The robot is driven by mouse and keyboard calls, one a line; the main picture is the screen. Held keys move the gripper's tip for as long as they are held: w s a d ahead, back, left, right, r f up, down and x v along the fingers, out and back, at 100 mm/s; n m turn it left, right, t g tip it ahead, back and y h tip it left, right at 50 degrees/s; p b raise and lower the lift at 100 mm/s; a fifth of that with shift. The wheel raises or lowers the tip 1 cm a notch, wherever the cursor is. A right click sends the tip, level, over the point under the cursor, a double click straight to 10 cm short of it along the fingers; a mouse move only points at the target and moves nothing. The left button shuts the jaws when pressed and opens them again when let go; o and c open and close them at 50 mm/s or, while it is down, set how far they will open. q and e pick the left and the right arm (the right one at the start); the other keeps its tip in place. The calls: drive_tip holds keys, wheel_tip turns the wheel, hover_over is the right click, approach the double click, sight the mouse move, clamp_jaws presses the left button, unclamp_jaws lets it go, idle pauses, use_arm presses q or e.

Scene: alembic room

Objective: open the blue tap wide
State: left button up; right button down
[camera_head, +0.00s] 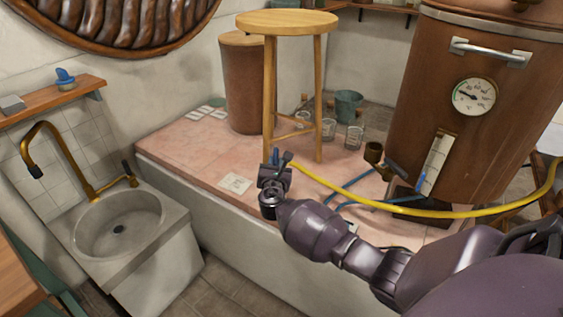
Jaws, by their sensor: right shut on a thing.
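My right gripper (275,168) is at the end of the dark purple arm from the lower right. It is over the front edge of the pink-tiled platform, in front of the wooden stool. It is shut on a small blue piece (275,156), mostly hidden by the fingers; I cannot tell whether this is a tap handle. A yellow hose (400,204) starts close beside the gripper and runs right. My left gripper is not in view.
The stool (287,22) stands on the tiled platform (180,147). Glass jars (329,129) and a green bucket (348,105) stand behind it. The copper boiler (450,125) fills the right. A stone sink (118,222) with a brass faucet (62,150) is at left.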

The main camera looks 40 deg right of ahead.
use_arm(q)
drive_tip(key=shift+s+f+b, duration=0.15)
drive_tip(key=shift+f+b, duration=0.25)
use_arm(e)
drive_tip(key=shift+w+a+f+m+g+h, duration=0.1)
drive_tip(key=shift+w+a+m+g+h, duration=0.1)
drive_tip(key=shift+m+g+h, duration=0.65)
drive_tip(key=shift+w+a+r+m+g+h, duration=0.1)
drive_tip(key=shift+w+a+m+g+h, duration=0.15)
drive_tip(key=shift+m+g+h, duration=0.6)
drive_tip(key=shift+w+a+f+m+g+h, duration=0.1)
drive_tip(key=shift+w+a+m+g+h, duration=0.1)
drive_tip(key=shift+m+g+h, duration=0.65)
drive_tip(key=shift+g, duration=0.25)
drive_tip(key=c, duration=1)
unclamp_jaws()
drive_tip(key=shift+c, duration=0.2)
use_arm(q)
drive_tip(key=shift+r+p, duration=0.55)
drive_tip(key=shift+p, duration=0.3)
use_arm(e)
drive_tip(key=v, duration=1)
drive_tip(key=shift+s+a, duration=0.15)
drive_tip(key=shift+a, duration=0.2)
